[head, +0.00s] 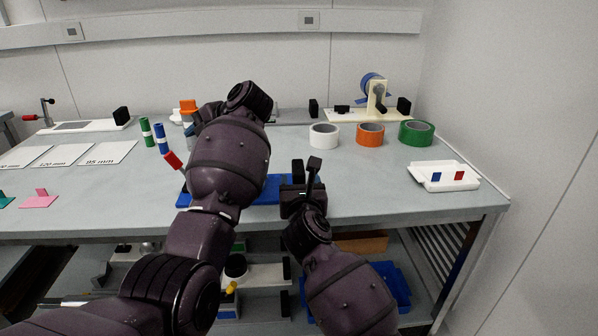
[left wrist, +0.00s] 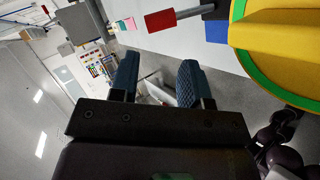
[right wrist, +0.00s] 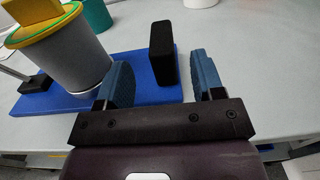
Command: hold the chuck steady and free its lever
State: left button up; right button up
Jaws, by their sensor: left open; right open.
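The chuck (right wrist: 75,55) is a grey cylinder with a green rim and yellow top on a blue base (head: 262,190). My left arm hides it in the head view; its yellow top fills the upper right of the left wrist view (left wrist: 275,45). The lever has a red grip (head: 172,160) on a grey rod; the grip also shows in the left wrist view (left wrist: 173,20). My left gripper (left wrist: 157,80) is open and empty, apart from the grip. My right gripper (right wrist: 161,82) is open and empty, beside the chuck at the base's near edge.
A black block (right wrist: 162,53) stands on the blue base, beyond my right fingers. White (head: 324,135), orange (head: 370,134) and green (head: 416,132) tape rolls stand behind to the right. A white tray (head: 425,181) is at the right.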

aim_at(300, 177)
jog(key=shift+w+d, duration=0.1)
jog(key=shift+w, duration=3.2)
grip_shut()
jog(key=shift+f, duration=0.25)
